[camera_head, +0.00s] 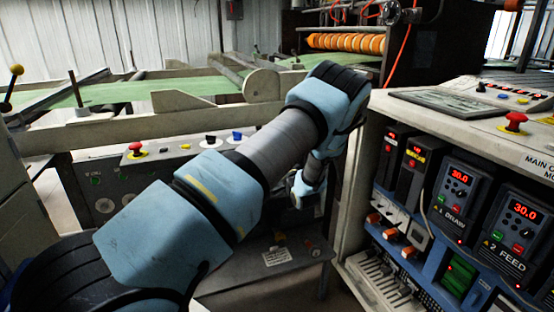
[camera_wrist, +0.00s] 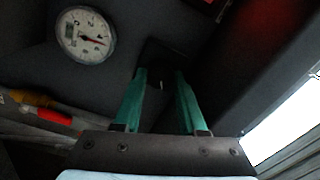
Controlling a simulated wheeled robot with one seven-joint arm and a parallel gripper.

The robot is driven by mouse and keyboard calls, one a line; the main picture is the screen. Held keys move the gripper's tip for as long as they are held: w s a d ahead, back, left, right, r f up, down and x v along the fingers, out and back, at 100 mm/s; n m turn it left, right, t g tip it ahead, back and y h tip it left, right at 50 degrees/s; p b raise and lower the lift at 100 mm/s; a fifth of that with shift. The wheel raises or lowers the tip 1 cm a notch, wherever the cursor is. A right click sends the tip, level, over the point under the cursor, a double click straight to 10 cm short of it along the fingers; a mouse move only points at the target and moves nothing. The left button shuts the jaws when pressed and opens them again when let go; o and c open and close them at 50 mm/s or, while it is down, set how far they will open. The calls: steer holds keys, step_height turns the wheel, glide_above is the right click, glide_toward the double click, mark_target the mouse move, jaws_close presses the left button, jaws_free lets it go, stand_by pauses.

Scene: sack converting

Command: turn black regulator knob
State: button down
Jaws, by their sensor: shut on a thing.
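In the wrist view my gripper (camera_wrist: 161,74) shows as two green fingers reaching up to a dark panel. Between their tips is the black regulator knob (camera_wrist: 162,84), with a small pale mark on it. The fingers are shut on the knob, one on each side. The knob is dim against the dark background, so its turn angle is hard to read. A round white pressure gauge (camera_wrist: 86,36) with a red needle sits up and left of the knob. In the head view my arm hides the gripper's fingers and the knob.
In the head view, a cabinet with drive units (camera_head: 452,190) stands close on the right, with a red emergency button (camera_head: 514,122) on top. A grey control panel with another red button (camera_head: 136,149) is at left. A red hose (camera_head: 400,55) hangs behind.

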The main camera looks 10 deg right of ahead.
steer(key=m, duration=0.7)
steer(key=shift+h, duration=0.3)
stand_by(0.4)
steer(key=shift+c, duration=2.3)
jaws_free()
steer(key=s+d, duration=0.1)
steer(key=s, duration=0.9)
steer(key=shift+s+f, duration=0.25)
steer(key=shift+s, duration=0.1)
steer(key=shift+d, duration=0.1)
